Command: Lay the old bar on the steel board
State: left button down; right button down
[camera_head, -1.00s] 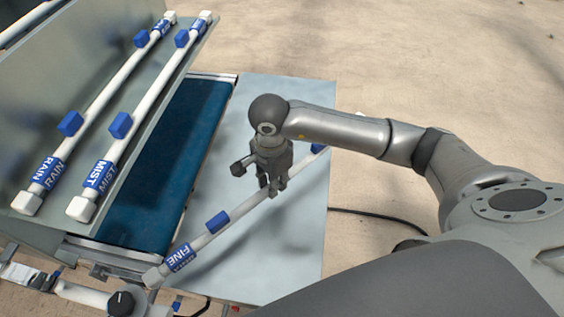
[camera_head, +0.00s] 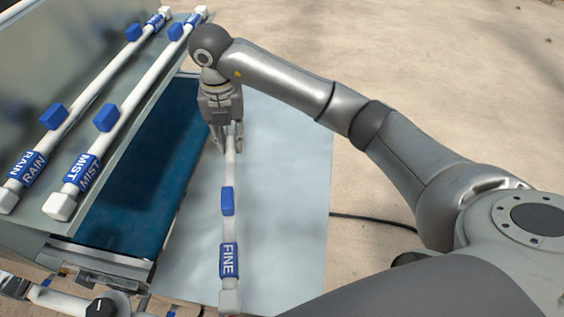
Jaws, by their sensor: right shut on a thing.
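A white bar (camera_head: 231,170) with a blue FINE label and a blue block stands out over the pale steel board (camera_head: 290,190). My right gripper (camera_head: 226,140) is shut on the bar near its far part. The bar runs nearly straight up the picture, with its near end cap (camera_head: 230,300) towards me. The gripper hides the bar's far end. I cannot tell whether the bar touches the board or hangs a little above it. My left gripper is not in view.
The MIST bar (camera_head: 140,78) and the RAIN bar (camera_head: 85,95) lie on a sloped metal rack at left. A dark blue belt (camera_head: 135,195) runs between rack and board. A black cable (camera_head: 375,218) lies on the floor. The board's right part is clear.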

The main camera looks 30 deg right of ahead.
jog(key=shift+w+a+r+m, duration=0.15)
jog(key=shift+r+m, duration=0.05)
jog(key=shift+m, duration=0.35)
jog(key=shift+w+a+r+m, duration=0.15)
jog(key=shift+m, duration=0.4)
jog(key=shift+d+m, duration=0.3)
jog(key=shift+d, duration=0.1)
jog(key=d+f+p, duration=0.1)
jog(key=d+f, duration=0.1)
jog(key=d, duration=0.2)
jog(key=d+f+p, duration=0.1)
jog(key=d+f, duration=0.2)
jog(key=d, duration=0.1)
jog(key=d+f+p, duration=0.1)
jog(key=d+f, duration=0.2)
jog(key=d, duration=0.1)
jog(key=shift+s+f, duration=0.2)
jog(key=shift+d+f, duration=0.15)
jog(key=shift+f, duration=0.05)
jog(key=f+p, duration=0.1)
jog(key=f, duration=0.2)
jog(key=shift+d+p, duration=0.35)
jog(key=shift+d, duration=0.05)
jog(key=shift+f, duration=0.5)
